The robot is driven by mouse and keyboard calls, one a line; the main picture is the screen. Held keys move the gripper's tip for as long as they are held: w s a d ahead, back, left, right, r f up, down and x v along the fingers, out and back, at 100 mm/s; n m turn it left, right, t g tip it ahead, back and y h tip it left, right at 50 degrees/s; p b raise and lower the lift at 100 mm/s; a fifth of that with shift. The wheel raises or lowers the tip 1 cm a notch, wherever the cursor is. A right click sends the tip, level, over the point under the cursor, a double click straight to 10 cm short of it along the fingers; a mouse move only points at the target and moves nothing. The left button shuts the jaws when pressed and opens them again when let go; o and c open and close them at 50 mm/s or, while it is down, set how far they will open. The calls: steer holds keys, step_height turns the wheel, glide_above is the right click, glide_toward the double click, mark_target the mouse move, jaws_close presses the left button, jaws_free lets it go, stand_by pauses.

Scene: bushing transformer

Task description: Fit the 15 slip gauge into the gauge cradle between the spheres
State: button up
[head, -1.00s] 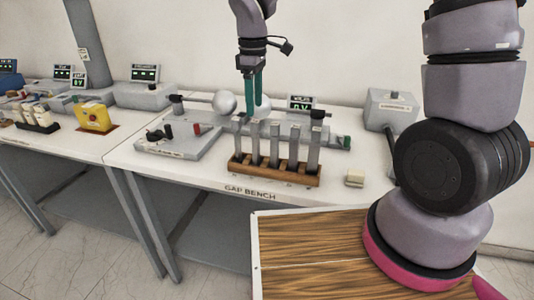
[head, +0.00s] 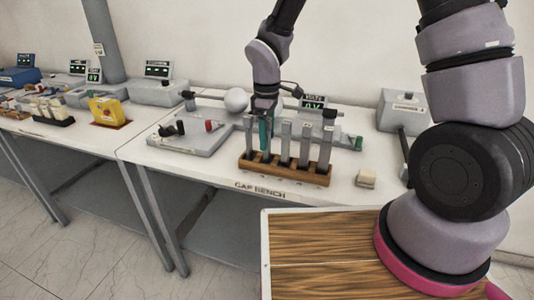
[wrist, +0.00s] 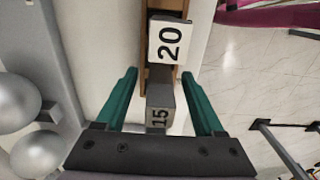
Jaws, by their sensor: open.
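My gripper (head: 265,137) is open and low over the left part of the rack; I cannot tell whether the fingers touch the gauge. The 20 gauge (wrist: 168,42) stands beside it, beyond the fingertips. One sphere (head: 236,99) shows left of my arm in the head view; two spheres (wrist: 15,103) show at the wrist view's left. A small dark block (wrist: 47,113) by them may be the cradle.
Other gauges (head: 305,145) stand upright in the rack close to my fingers. A grey base plate (head: 190,138) with terminals lies left, a voltage display (head: 313,104) behind. A small cream block (head: 366,178) lies right. The bench front (head: 215,170) has clear room.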

jaws_close()
stand_by(1.4)
